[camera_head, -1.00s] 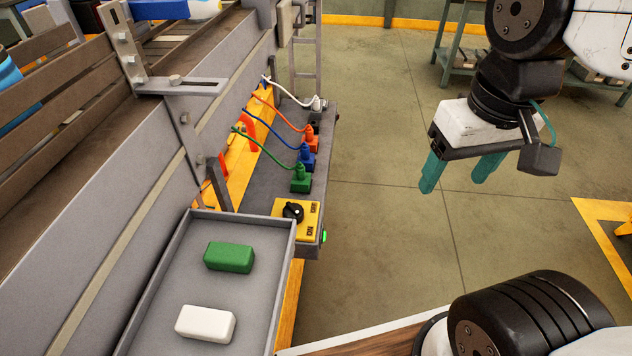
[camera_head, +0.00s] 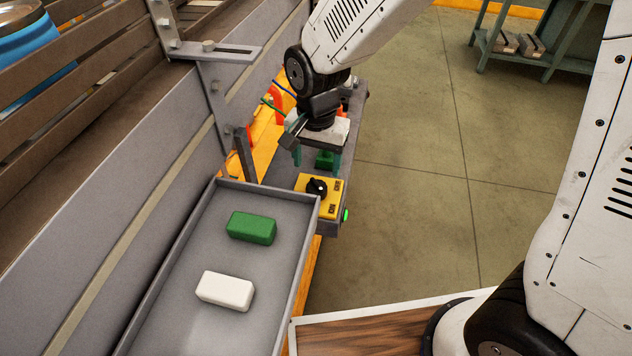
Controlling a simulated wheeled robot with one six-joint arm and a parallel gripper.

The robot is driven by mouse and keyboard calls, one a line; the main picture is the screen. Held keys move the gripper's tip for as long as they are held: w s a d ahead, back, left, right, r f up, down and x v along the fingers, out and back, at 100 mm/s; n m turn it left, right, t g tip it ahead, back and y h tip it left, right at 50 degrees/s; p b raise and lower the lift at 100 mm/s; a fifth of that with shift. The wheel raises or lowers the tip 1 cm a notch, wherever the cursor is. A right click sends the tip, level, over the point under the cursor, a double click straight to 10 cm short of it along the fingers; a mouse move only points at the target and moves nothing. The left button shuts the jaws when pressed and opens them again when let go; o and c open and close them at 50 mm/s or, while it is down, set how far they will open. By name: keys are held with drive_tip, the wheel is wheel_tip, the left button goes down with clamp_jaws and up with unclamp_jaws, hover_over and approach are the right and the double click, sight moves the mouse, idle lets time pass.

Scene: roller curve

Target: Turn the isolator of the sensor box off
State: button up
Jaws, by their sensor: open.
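The isolator is a black rotary knob (camera_head: 317,188) on a yellow plate (camera_head: 301,182). The plate sits at the near end of the grey sensor box (camera_head: 328,229). I cannot tell exactly which way the knob points. A green lamp (camera_head: 346,215) glows on the box's end face. My gripper (camera_head: 317,162) points down just behind the yellow plate, with its teal fingers apart. The other plugs are mostly hidden behind my gripper and arm.
A grey tray (camera_head: 184,290) in front holds a green block (camera_head: 251,228) and a white block (camera_head: 225,291). A grey side rail with a bracket (camera_head: 215,52) runs along the left. Open floor (camera_head: 420,150) lies right of the box.

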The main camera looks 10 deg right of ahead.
sight(316, 183)
wheel_tip(316, 183, down, 8)
drive_tip(key=shift+r, duration=0.25)
drive_tip(key=c, duration=1)
